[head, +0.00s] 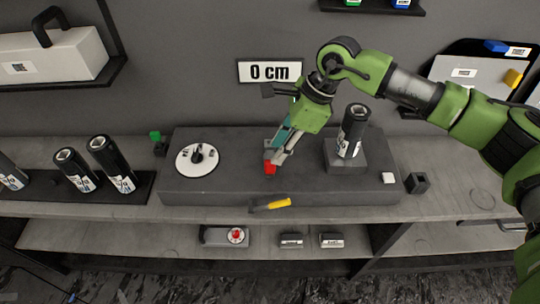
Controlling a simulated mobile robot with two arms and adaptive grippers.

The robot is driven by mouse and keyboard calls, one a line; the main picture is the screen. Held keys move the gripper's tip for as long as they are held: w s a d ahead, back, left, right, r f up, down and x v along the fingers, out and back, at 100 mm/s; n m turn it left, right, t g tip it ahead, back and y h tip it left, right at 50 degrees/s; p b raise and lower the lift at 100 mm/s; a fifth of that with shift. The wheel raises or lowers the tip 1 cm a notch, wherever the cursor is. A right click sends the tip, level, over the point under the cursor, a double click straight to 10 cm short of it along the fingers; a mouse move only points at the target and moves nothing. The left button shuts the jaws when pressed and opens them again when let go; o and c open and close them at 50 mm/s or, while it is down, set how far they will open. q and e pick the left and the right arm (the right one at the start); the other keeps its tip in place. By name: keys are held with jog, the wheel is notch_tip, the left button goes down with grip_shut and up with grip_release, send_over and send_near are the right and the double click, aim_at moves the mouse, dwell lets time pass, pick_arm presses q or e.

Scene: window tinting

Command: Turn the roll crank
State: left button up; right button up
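A long dark grey block (300,190) sits on the bench. It bears a white round dial with a black knob (197,158) at its left and a dark roll (353,131) upright in a holder at its right. A small red part (269,169) shows at mid-block; I cannot tell if it is the crank's handle. My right gripper (275,160) reaches down from above with its fingertips at the red part. Its fingers partly hide that spot, so I cannot tell whether they grip it. My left gripper is not in view.
A sign (270,72) reading "0 cm" is on the wall behind. Several dark rolls stand at the left. A yellow-handled tool (272,204) is at the block's front. A white button (388,178) is at its right end. A lower shelf (180,236) holds small devices.

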aim_at(270, 159)
jog(key=p+x, duration=0.1)
jog(key=x, duration=0.4)
jog(key=shift+s+a+f, duration=0.1)
jog(key=shift+a+f, duration=0.05)
jog(key=shift+a+f+p, duration=0.1)
jog(key=shift+f+p, duration=0.2)
jog(key=shift+f, duration=0.1)
grip_shut()
